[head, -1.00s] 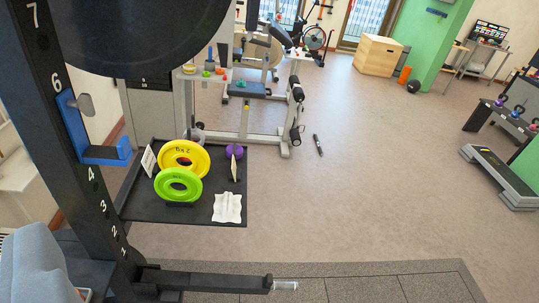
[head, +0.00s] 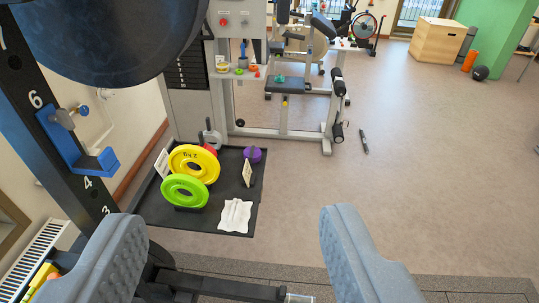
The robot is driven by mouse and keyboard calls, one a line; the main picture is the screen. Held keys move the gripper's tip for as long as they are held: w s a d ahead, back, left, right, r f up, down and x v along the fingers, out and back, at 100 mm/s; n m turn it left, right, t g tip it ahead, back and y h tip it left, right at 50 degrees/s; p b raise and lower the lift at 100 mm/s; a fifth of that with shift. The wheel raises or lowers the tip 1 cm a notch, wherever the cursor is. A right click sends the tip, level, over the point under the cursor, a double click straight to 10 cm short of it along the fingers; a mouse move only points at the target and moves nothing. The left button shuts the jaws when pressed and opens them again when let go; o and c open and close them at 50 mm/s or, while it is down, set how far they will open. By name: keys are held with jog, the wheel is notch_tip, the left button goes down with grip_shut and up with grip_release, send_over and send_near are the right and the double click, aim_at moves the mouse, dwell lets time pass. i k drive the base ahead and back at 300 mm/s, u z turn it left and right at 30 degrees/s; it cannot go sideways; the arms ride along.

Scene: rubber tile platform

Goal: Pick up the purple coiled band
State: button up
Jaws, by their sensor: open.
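A yellow plate (head: 194,152) and a green plate (head: 184,180) stand left of the band. A white cloth (head: 236,215) lies at the tray's front. A black post (head: 55,125) rises left; a dark bar (head: 215,287) crosses low.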

aim_at(254, 154)
jog(key=z, duration=1.3)
jog(key=i, duration=4.8)
jog(key=u, duration=0.75)
